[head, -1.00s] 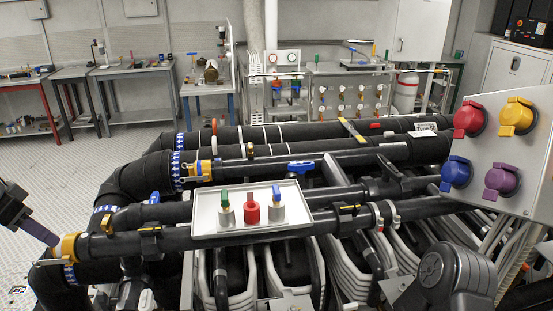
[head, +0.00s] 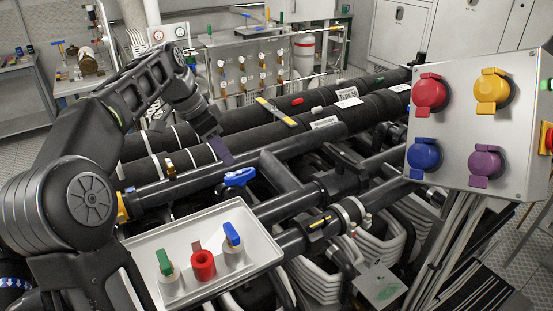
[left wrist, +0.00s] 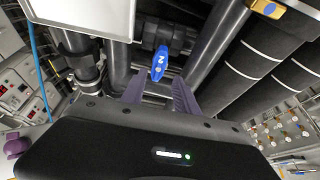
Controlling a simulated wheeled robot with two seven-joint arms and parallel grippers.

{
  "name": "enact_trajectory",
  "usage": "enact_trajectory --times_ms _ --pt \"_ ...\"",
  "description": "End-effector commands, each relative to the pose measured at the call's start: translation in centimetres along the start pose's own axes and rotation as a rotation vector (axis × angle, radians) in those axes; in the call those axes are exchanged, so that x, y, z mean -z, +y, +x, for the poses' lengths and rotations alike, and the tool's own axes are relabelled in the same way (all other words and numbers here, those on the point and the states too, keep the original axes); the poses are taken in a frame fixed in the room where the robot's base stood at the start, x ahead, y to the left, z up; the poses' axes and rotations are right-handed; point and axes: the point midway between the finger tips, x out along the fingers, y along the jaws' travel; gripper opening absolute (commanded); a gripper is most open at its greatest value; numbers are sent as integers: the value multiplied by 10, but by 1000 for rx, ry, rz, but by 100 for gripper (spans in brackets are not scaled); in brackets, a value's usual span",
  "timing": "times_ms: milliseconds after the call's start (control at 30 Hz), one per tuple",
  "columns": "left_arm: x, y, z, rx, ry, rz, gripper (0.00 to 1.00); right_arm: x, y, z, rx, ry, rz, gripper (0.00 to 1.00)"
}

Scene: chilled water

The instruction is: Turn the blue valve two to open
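The blue valve handle (head: 239,177) sits on a dark pipe near the middle of the head view, just behind the white tray. In the left wrist view the blue handle (left wrist: 160,62) carries a white mark like a 2 and lies beyond my fingertips, in line with the gap between them. My left gripper (head: 218,151) hangs over the pipes, a little up and left of the handle in the head view. Its two purple fingers (left wrist: 158,88) are spread apart with nothing between them. My right gripper is in neither current view.
A white tray (head: 135,249) with green, red and blue knobs stands in front of the valve. A panel (head: 455,95) with red, yellow, blue and purple covered sockets stands at the right. Thick black pipes (head: 275,125) run behind the valve.

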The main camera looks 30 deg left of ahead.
Motion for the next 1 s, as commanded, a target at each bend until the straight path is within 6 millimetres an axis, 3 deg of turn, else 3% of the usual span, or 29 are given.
enact_trajectory --times_ms 333,400,633,733,1000 --pt "0 0 0 0 0 0 36 0 0 0 0 0 0 36" --pt "0 0 0 0 0 0 42 0 0 0 0 0 0 42" --pt "0 0 4 -1 -1 -1 42 0 0 -1 0 0 0 61" --pt "0 0 13 -2 -2 -1 42 0 -1 -3 -1 -1 0 68" --pt "0 0 53 -3 -1 -1 42 0 -2 -11 -3 -3 2 68"
